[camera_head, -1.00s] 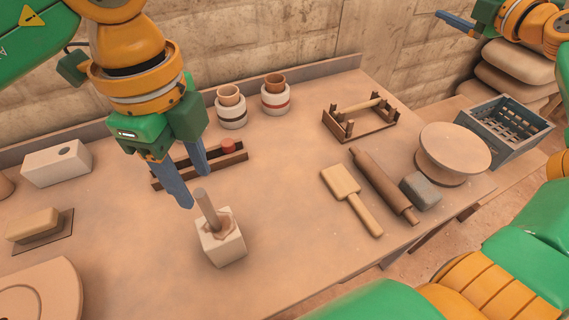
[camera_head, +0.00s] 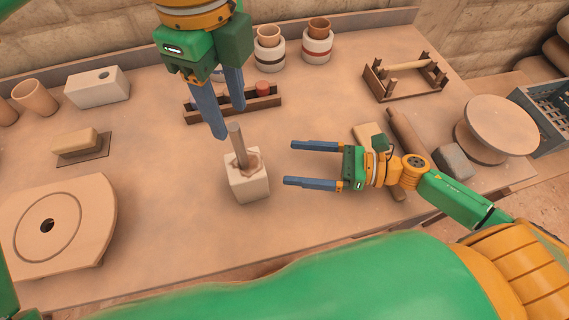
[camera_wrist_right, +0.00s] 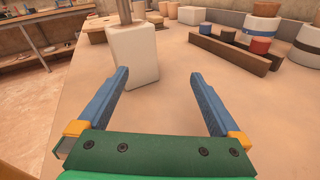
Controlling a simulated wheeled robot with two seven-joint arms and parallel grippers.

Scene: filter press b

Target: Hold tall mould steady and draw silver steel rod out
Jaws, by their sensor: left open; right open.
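The tall mould (camera_head: 247,182) is a pale upright block standing on the table. The silver steel rod (camera_head: 236,140) stands up out of its top, tilted slightly. My left gripper (camera_head: 231,120) is open just above and behind the rod's upper end, with its fingers pointing down. My right gripper (camera_head: 298,165) is open and empty to the right of the mould, its fingers pointing left toward it. In the right wrist view the mould (camera_wrist_right: 134,55) stands beyond the open fingertips, left of their middle, with the rod (camera_wrist_right: 124,10) cut off by the top edge.
A dark wooden rack (camera_head: 205,109) with a red piece is behind the mould. A white block with a hole (camera_head: 97,92) and a round-holed board (camera_head: 60,220) lie left. A rolling pin (camera_head: 404,130) and grey block (camera_head: 453,161) lie right. The table in front of the mould is clear.

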